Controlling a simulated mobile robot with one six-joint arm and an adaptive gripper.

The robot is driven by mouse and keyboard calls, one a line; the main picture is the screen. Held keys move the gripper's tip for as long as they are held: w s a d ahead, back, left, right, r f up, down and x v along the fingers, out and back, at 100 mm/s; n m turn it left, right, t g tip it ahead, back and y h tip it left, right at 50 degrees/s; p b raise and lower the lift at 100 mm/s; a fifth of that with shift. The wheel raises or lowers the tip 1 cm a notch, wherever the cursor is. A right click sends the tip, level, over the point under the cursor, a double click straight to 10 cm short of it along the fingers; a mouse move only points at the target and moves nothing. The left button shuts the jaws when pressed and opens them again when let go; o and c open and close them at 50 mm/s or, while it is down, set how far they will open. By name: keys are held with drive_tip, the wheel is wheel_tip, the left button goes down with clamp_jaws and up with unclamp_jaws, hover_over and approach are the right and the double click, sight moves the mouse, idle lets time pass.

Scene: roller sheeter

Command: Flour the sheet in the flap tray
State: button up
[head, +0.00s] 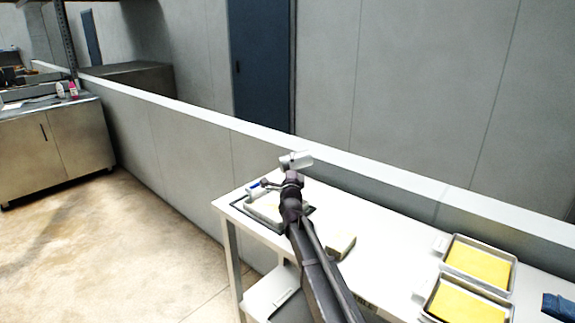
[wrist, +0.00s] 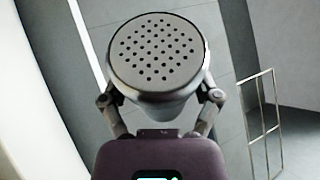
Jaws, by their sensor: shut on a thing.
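My gripper (head: 284,178) is shut on a pale grey shaker (head: 297,160), above the left end of the white table (head: 385,235). In the wrist view the fingers (wrist: 160,98) clasp the shaker's sides, and its round perforated lid (wrist: 158,50) faces the camera. In the head view the shaker looks tilted onto its side. A light tray (head: 262,211) on a dark mat lies below my gripper, partly hidden by my arm. I cannot tell what lies in it. Two metal trays at the right hold yellow sheets (head: 480,262) (head: 465,304). I cannot tell which tray is the flap tray.
A blue cloth (head: 557,306) lies at the right edge. A low wall (head: 400,182) runs behind the table. Steel cabinets (head: 55,142) stand at the left, with open floor (head: 110,250) between.

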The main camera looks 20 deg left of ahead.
drive_tip(key=shift+s+a, duration=0.1)
drive_tip(key=shift+s+a, duration=0.6)
drive_tip(key=shift+a, duration=0.2)
wheel_tip(320, 180, up, 9)
drive_tip(key=p, duration=0.9)
drive_tip(key=shift+r, duration=0.2)
